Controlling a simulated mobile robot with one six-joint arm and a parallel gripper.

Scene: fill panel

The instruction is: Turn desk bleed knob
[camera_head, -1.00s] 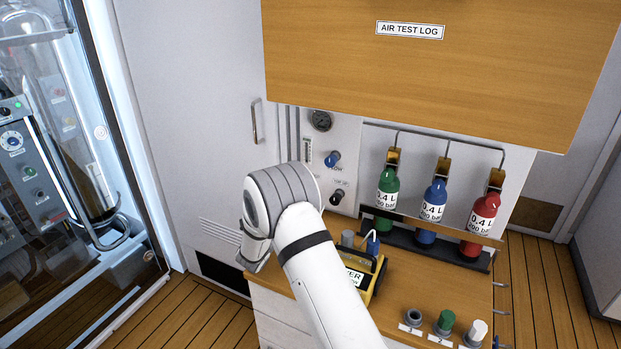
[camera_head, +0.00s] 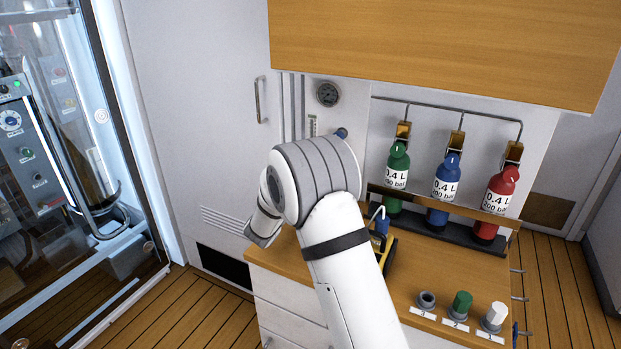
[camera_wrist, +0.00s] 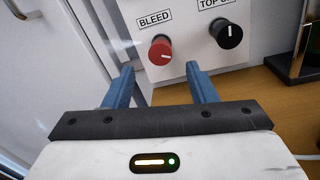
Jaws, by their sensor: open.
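In the wrist view the red bleed knob (camera_wrist: 160,52) sits on a pale panel under a label reading BLEED (camera_wrist: 155,20). Its white pointer line aims to the right. My gripper (camera_wrist: 160,72) is open, with two blue fingers apart and nothing between them. The knob shows ahead of the gap between the fingertips, roughly centred; I see no contact. In the head view my arm covers the bleed knob, and the gripper fingers do not show there.
A black knob (camera_wrist: 229,35) sits right of the bleed knob. In the head view a gauge (camera_head: 327,94), green (camera_head: 396,178), blue (camera_head: 445,188) and red (camera_head: 499,200) bottles stand behind the wooden desk top (camera_head: 405,292). A wooden cabinet (camera_head: 440,45) overhangs.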

